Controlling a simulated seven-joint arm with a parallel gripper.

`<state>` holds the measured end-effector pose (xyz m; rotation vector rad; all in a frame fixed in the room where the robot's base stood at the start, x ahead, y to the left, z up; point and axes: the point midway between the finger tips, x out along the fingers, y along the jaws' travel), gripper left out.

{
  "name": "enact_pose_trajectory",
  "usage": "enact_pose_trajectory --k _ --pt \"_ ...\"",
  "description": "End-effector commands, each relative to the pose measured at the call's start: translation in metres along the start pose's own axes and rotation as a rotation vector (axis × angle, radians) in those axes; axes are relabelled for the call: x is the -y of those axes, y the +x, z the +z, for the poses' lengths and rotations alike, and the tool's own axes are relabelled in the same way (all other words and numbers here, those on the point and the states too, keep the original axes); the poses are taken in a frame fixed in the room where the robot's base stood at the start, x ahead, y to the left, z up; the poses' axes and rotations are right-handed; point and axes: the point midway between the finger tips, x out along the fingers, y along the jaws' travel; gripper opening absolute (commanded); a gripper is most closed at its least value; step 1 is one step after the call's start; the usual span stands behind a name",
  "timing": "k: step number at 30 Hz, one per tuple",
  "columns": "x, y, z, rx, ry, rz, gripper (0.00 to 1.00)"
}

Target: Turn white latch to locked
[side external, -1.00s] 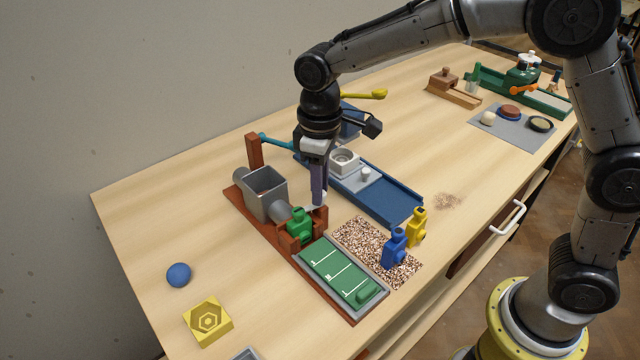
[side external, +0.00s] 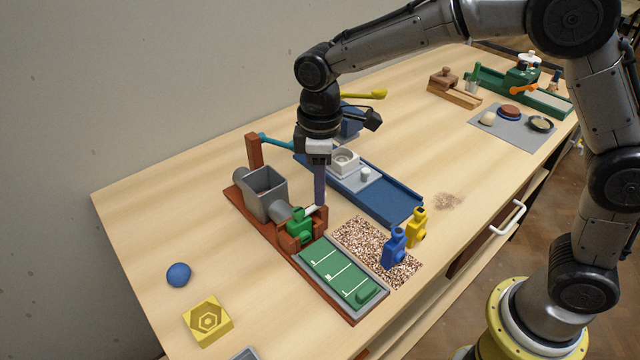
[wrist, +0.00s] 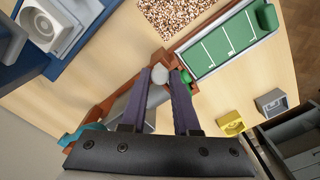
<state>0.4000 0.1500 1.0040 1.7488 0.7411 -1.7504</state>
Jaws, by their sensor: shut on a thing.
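The white latch (side external: 311,210) is on the reddish-brown frame beside the green piece (side external: 299,227). In the side view it shows as a short pale bar lying almost level. My gripper (side external: 320,203) points down at the frame, with its purple-grey fingers at the latch. In the wrist view my gripper (wrist: 166,76) is shut on the latch, whose pale rounded end (wrist: 158,68) shows between the fingertips. The fingers hide part of it. I cannot make out a locked mark.
A grey hopper (side external: 265,190) stands left of the latch. A green lined tray (side external: 335,268) lies in front. Blue (side external: 394,248) and yellow (side external: 417,228) bottle-shaped pieces stand by a speckled mat (side external: 352,233). A blue track (side external: 390,200) lies behind.

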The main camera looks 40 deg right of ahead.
Motion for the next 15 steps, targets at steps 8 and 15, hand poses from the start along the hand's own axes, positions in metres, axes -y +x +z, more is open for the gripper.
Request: enact_pose_trajectory --k 8,15 --pt "-0.0001 -0.0011 -0.0003 -0.002 0.000 0.001 0.59" --pt "-0.0001 -0.0014 -0.0003 -0.001 0.001 0.001 0.59"
